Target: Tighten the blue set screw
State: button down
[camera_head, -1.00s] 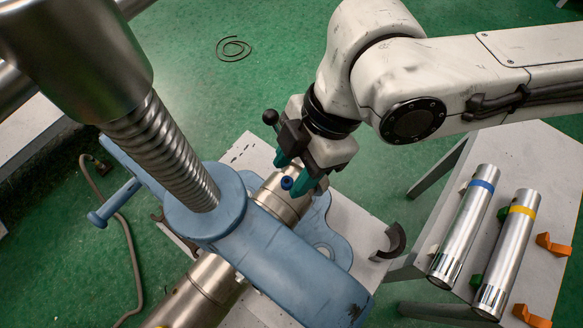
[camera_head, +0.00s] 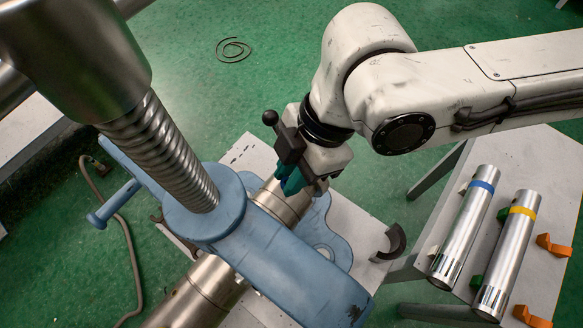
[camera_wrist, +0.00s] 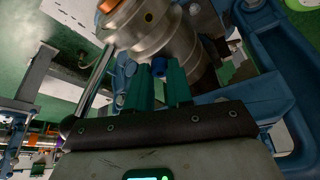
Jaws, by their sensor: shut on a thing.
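The blue set screw (camera_wrist: 159,66) stands on the metal pipe fitting and shows between my fingertips in the wrist view. In the head view my fingers almost wholly hide it. My gripper (camera_head: 290,183) has teal fingers and is shut on the screw from above; it also shows in the wrist view (camera_wrist: 160,78). The steel pipe fitting (camera_head: 282,203) lies in the blue pipe vise (camera_head: 300,272), under the vise's upper jaw. The fitting also shows in the wrist view (camera_wrist: 178,42).
The vise's threaded spindle (camera_head: 165,150) rises at the left. On a grey table at the right lie a blue-banded pipe (camera_head: 464,228) and a yellow-banded pipe (camera_head: 507,255), with orange and green holders. A dark half-ring (camera_head: 390,243) lies beside the vise.

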jog(key=shift+m+t, duration=0.4)
jog(key=shift+m, duration=0.8)
jog(key=c, duration=1)
grip_release()
jog(key=v, duration=1)
jog(key=shift+d+r+p, duration=0.3)
jog(key=shift+d+p, duration=0.05)
jog(key=shift+r, duration=0.1)
